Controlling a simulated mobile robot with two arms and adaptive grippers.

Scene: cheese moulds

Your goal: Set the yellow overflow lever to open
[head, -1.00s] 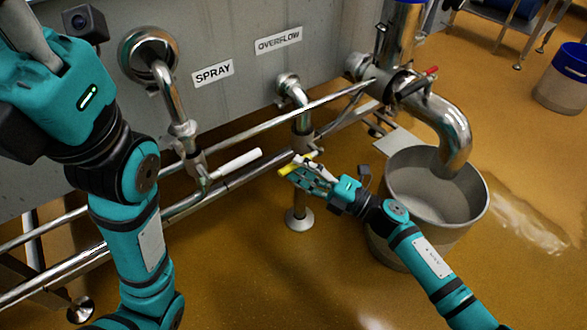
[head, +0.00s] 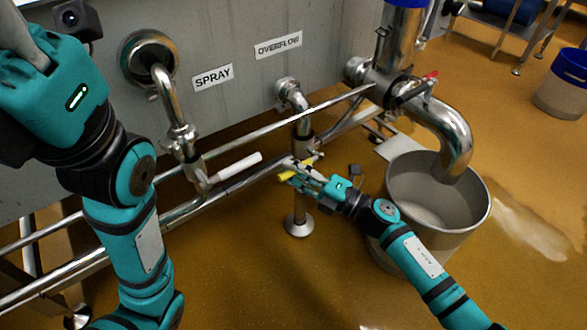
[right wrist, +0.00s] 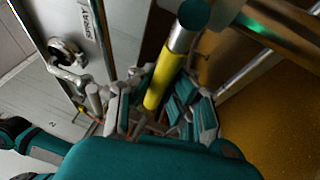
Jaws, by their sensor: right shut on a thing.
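The yellow overflow lever (head: 315,159) is at the vertical pipe below the OVERFLOW sign (head: 278,44). It slants across in front of that pipe, from upper right to lower left. My right gripper (head: 295,171) is shut on it and hides its middle. In the right wrist view the yellow lever (right wrist: 161,78) runs down between the fingers of my right gripper (right wrist: 160,112). Its joint to the valve is partly hidden.
A white-handled lever (head: 236,167) sits on the SPRAY pipe, left of my right gripper. Long metal rails (head: 240,129) run along the tank wall. A grey bucket (head: 440,225) stands at the right under a curved outlet pipe with a red-tipped handle (head: 431,74).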

